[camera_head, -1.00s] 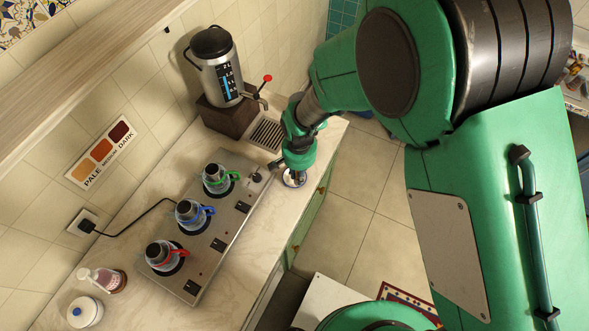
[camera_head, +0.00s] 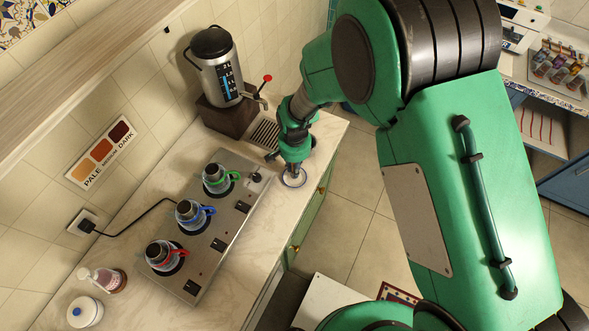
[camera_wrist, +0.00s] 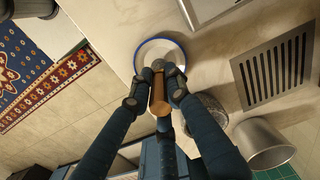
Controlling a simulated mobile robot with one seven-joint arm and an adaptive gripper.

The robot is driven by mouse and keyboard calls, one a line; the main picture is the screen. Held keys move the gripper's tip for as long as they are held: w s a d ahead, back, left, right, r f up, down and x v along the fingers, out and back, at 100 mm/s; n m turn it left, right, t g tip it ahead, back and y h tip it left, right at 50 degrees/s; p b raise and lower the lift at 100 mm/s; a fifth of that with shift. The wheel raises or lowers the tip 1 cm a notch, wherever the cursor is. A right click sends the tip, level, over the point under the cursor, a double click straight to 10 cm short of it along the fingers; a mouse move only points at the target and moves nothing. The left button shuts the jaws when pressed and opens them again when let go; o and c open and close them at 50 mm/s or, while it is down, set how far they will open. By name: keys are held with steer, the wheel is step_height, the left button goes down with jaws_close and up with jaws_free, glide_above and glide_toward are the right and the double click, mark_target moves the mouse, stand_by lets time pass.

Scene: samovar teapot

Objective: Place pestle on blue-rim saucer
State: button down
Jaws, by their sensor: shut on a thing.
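The white blue-rim saucer (camera_wrist: 143,55) lies flat on the counter, beyond the fingertips in the wrist view. The fingertips and part of the pestle overlap its near side in that view. Whether the pestle touches the saucer cannot be told. In the head view, the saucer (camera_head: 296,183) is near the counter's front edge, just below my gripper (camera_head: 291,169). The pestle is hidden there.
A grey stone-like bowl (camera_wrist: 205,113) and a metal cup (camera_wrist: 262,145) stand close to the right of my fingers. The drain grille (camera_wrist: 278,70) lies farther right. The hot plate (camera_head: 220,235) with several small pots is left of the saucer. The samovar (camera_head: 217,70) stands behind.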

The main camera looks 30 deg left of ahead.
steer(key=shift+f, duration=0.65)
steer(key=shift+f, duration=0.15)
steer(key=c, duration=1.6)
jaws_free()
steer(key=shift+c, duration=0.2)
step_height(320, 180, up, 12)
steer(key=shift+r, duration=0.15)
